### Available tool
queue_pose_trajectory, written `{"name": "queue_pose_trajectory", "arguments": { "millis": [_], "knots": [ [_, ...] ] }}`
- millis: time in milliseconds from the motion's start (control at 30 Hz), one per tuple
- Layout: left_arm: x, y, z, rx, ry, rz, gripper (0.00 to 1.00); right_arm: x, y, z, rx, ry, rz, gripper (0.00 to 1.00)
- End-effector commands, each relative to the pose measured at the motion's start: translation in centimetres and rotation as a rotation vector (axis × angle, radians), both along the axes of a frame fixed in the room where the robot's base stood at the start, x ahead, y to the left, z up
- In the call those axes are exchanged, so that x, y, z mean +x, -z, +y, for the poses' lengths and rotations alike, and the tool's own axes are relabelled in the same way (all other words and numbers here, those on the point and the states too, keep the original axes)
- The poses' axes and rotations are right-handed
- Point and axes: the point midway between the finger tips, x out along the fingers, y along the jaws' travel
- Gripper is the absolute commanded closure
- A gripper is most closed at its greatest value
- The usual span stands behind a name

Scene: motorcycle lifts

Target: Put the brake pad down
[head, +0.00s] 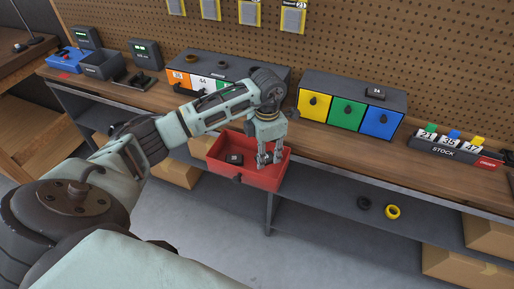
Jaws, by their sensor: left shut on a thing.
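My left gripper (268,158) points down over the right part of a red open bin (262,182). It is shut on a small dark thing, most likely the brake pad, which the fingers largely hide. I cannot tell whether that thing touches the bin floor. Another small black block with a pale mark (235,158) lies in the left part of the bin. My right gripper is not in view.
The bin juts out at the front edge of the wooden bench (330,143). Behind are a drawer unit (347,115) with yellow, green and blue fronts, and another drawer unit (262,73). A STOCK holder (445,152) stands right. Rings (392,211) lie on the lower shelf.

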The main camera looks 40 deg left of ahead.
Motion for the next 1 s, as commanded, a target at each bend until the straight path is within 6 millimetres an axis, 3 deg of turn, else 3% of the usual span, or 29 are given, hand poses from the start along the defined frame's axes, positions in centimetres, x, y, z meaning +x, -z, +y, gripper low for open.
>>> {"name": "queue_pose_trajectory", "arguments": {
  "millis": [467,833,867,1000],
  "knots": [
    [0.0,5.2,0.0,-0.001,-0.001,0.001,1.00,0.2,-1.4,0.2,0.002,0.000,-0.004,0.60],
    [0.0,5.9,0.0,0.001,0.000,-0.002,1.00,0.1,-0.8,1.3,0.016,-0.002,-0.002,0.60],
    [0.0,5.7,0.0,0.000,0.000,-0.001,0.68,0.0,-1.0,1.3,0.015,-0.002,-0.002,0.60],
    [0.0,5.7,0.0,0.001,0.000,-0.001,0.56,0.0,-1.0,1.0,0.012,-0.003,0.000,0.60]
  ]
}}
